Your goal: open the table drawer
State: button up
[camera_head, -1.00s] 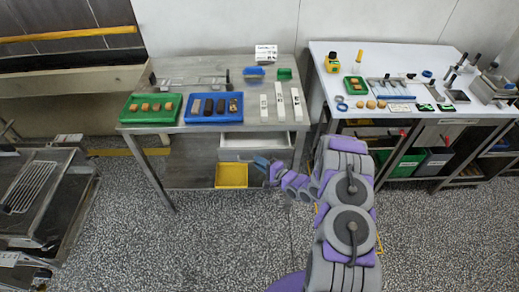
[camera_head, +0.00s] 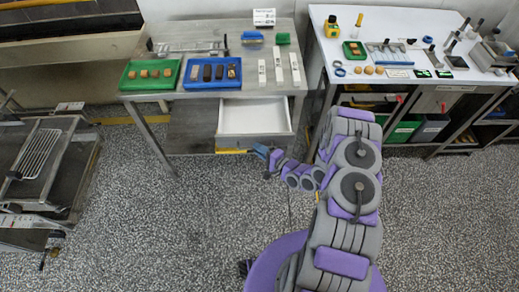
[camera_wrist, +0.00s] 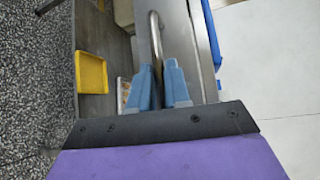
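The table drawer (camera_head: 254,118) is pulled out from under the left steel table (camera_head: 190,98). Its white interior shows and looks empty. My gripper (camera_head: 266,153) is at the drawer's front face in the head view. In the wrist view, the metal drawer handle (camera_wrist: 156,35) runs between the two blue fingers of my gripper (camera_wrist: 160,72). The fingers look closed around the bar. The exact contact is hard to see.
On the table are a green tray (camera_head: 126,83), a blue tray (camera_head: 190,84) and several white strips. A yellow bin (camera_wrist: 91,73) sits on the lower shelf, mostly hidden by the drawer in the head view. Speckled floor in front is clear.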

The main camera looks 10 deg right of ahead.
jog(key=o, duration=0.4)
jog(key=shift+f, duration=0.1)
jog(key=shift+d, duration=0.1)
jog(key=p+v, duration=0.1)
jog(key=v, duration=1.6)
jog(key=shift+s, duration=0.15)
jog(key=shift+d, duration=0.1)
